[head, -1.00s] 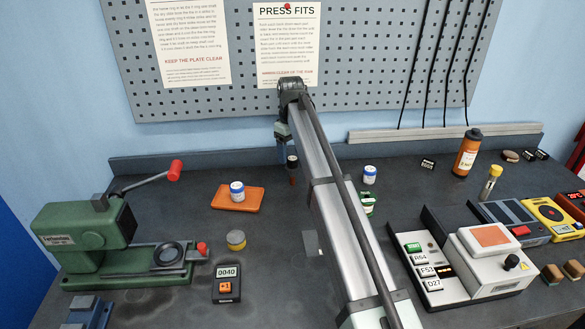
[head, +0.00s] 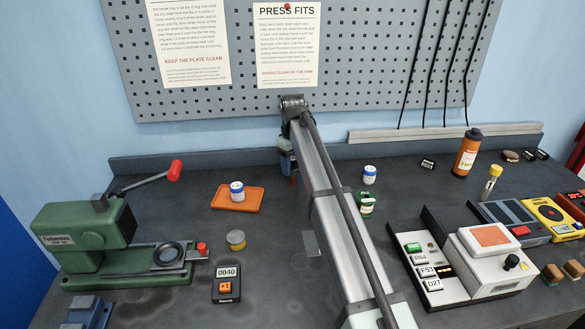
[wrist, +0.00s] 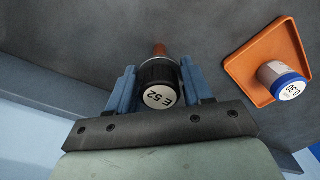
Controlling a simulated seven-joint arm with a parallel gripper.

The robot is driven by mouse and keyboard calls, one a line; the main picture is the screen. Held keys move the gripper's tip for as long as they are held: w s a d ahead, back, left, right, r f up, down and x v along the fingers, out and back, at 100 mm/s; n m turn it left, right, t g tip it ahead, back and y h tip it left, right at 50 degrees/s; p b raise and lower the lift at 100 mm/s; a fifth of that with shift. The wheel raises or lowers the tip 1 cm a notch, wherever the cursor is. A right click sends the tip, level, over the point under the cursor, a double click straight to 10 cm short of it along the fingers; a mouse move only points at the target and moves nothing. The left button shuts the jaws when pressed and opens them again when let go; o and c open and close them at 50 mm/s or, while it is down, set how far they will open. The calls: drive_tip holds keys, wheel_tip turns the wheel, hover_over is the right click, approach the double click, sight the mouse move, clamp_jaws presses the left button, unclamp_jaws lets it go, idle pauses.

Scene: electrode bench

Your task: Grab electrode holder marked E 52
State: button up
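The electrode holder marked E 52 (wrist: 160,82) shows in the wrist view, with a black ribbed cap, a pale end label and a brown stem beyond. My gripper (wrist: 159,84) has its two blue fingers on either side of the cap. The fingers look very close to its sides; I cannot tell whether they press on it. In the head view my gripper (head: 289,165) is low at the back of the bench, and its fingers hide most of the holder.
An orange tray (head: 221,205) with a blue-lidded jar (head: 237,190) lies just left of my gripper. Another blue-lidded jar (head: 369,174) and a green-labelled jar (head: 367,205) stand to the right. The back ledge (head: 210,159) runs behind. A green press (head: 85,240) stands far left.

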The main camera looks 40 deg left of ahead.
drive_tip(key=c, duration=0.7)
drive_tip(key=shift+o, duration=0.2)
